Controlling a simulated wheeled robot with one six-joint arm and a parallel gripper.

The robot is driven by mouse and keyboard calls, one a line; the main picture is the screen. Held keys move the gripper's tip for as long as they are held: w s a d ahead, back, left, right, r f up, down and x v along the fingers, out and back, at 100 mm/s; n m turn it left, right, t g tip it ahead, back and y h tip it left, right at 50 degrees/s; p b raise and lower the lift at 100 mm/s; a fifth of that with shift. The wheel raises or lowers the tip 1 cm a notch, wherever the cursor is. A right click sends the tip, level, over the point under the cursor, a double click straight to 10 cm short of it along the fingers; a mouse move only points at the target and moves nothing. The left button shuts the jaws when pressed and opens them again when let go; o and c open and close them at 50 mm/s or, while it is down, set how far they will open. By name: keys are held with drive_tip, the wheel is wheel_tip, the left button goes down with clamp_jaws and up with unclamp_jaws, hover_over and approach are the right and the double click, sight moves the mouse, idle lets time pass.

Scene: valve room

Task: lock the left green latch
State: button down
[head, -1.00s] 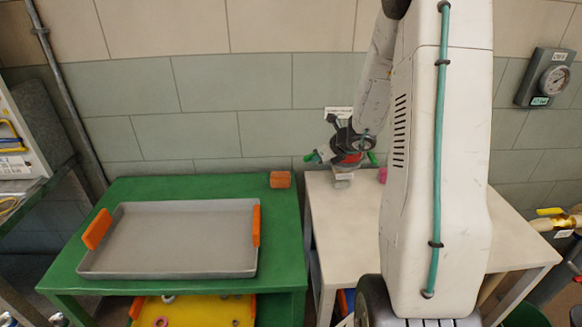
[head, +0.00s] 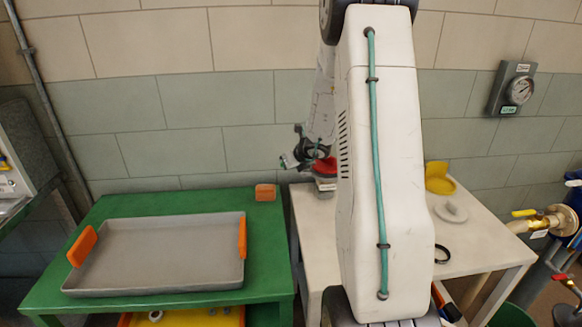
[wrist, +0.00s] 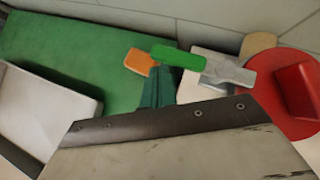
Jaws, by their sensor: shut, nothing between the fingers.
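A green latch handle (wrist: 180,57) on a grey metal arm (wrist: 232,74) shows in the wrist view, pointing left, beside a red round part (wrist: 290,95). The red part also shows in the head view (head: 326,168), at the back left of the pale table. I cannot make out the green handle surely in the head view. My gripper (head: 286,161) is over the gap between the green and pale tables. In the wrist view its teal fingers (wrist: 158,88) are shut and empty, just below the handle in the picture; contact cannot be told.
A green table (head: 262,235) on the left holds a grey tray (head: 160,250) with orange handles and an orange block (head: 265,192). The pale table (head: 470,250) carries a yellow part (head: 439,180) and a grey disc (head: 451,211). The tiled wall stands close behind.

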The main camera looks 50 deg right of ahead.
drive_tip(key=shift+w+r, duration=0.1)
drive_tip(key=shift+w, duration=0.1)
idle(0.4)
drive_tip(key=s+a+r, duration=0.4)
drive_tip(key=s+r, duration=0.1)
drive_tip(key=r, duration=0.2)
drive_tip(key=shift+s+a, duration=0.3)
drive_tip(key=shift+s, duration=0.05)
idle(0.4)
